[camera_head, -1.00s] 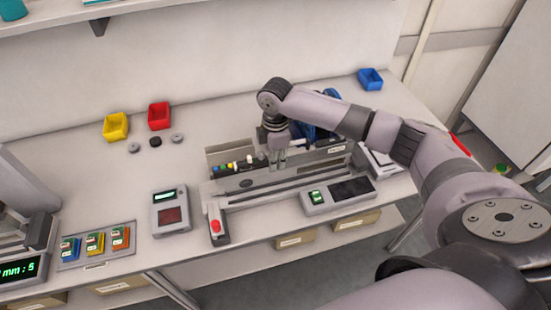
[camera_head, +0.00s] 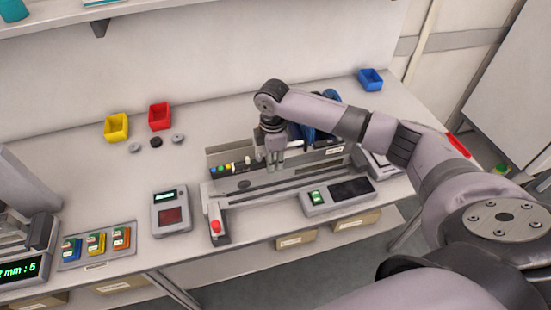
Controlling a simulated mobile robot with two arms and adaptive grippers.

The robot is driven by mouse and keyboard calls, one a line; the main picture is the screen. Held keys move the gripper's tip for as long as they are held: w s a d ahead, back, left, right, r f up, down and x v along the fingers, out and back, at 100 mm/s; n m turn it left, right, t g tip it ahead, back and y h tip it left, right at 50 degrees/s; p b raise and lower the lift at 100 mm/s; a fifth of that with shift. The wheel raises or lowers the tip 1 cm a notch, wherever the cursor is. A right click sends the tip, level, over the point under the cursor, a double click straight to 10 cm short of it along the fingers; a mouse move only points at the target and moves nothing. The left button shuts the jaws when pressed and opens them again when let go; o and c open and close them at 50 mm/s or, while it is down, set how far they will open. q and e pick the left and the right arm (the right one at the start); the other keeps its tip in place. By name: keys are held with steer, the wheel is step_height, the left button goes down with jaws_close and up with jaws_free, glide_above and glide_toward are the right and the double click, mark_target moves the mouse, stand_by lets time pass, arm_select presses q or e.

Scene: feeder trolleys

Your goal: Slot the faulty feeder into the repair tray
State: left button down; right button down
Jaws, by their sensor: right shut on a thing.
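My right gripper (camera_head: 276,165) points down over the long grey fixture (camera_head: 265,196) on the bench and is shut on a grey feeder (camera_head: 315,157). The feeder has a pale label near its right end and a blue reel (camera_head: 328,127) behind my forearm. The feeder lies lengthwise along the fixture; I cannot tell whether it touches the fixture. My gripper and arm hide part of the feeder. No tray is clearly marked as the repair tray. My left gripper is not in view.
A red button (camera_head: 216,227) is at the fixture's front left, and a panel with a green switch (camera_head: 338,196) is at its front right. A display box (camera_head: 171,210) stands to the left. Yellow (camera_head: 116,127), red (camera_head: 160,116) and blue (camera_head: 370,79) bins stand behind.

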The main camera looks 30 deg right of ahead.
steer(key=shift+w+a, duration=0.15)
steer(key=shift+a, duration=0.45)
steer(key=shift+a+p, duration=0.3)
steer(key=shift+p, duration=0.05)
steer(key=shift+w+a, duration=0.1)
steer(key=c, duration=1.4)
jaws_free()
steer(key=shift+o, duration=0.2)
step_height(320, 180, up, 12)
